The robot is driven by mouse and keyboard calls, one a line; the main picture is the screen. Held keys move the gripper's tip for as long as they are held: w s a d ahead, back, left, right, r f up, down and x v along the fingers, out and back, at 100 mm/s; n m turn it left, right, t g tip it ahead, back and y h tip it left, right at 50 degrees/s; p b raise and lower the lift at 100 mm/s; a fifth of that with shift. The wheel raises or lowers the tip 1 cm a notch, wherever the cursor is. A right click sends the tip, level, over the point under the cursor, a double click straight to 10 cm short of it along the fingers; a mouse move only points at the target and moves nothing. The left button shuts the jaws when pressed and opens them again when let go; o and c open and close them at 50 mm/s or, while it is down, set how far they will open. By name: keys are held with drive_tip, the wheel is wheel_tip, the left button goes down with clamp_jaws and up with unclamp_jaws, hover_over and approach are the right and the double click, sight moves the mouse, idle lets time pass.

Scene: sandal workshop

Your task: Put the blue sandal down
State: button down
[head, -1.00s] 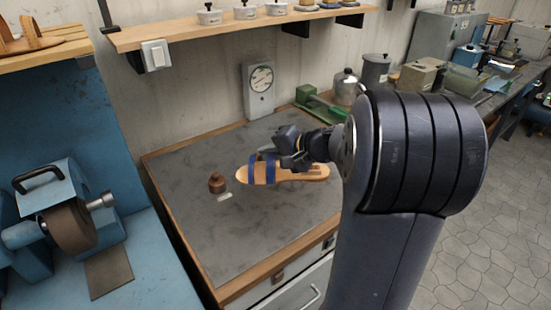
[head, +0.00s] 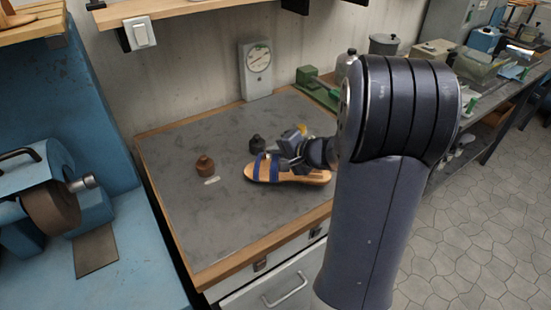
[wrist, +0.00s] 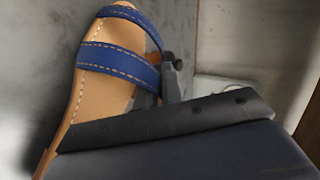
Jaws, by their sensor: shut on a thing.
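The blue sandal (head: 262,169) has a tan sole and two blue straps with pale stitching. In the head view it is at the right part of the grey bench top (head: 215,225), toe to the left. My gripper (head: 284,166) is shut on the sandal at its side by the straps. In the wrist view the sandal (wrist: 105,85) fills the left half, with a dark finger against its strap side. The sandal appears low over the bench or on it; I cannot tell whether it touches. My arm hides part of the bench's right side.
A brown knobbed weight (head: 205,166) and a small pale piece (head: 212,181) lie left of the sandal. A dark weight (head: 257,144) stands just behind it. A dial gauge (head: 257,70) stands at the back. The front left bench top is clear.

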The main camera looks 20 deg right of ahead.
drive_tip(key=shift+f, duration=1.05)
drive_tip(key=shift+f, duration=0.1)
drive_tip(key=c, duration=1.6)
unclamp_jaws()
drive_tip(key=shift+o, duration=0.2)
drive_tip(key=shift+r, duration=0.2)
drive_tip(key=v, duration=1.2)
drive_tip(key=shift+b, duration=0.3)
drive_tip(key=shift+f, duration=0.1)
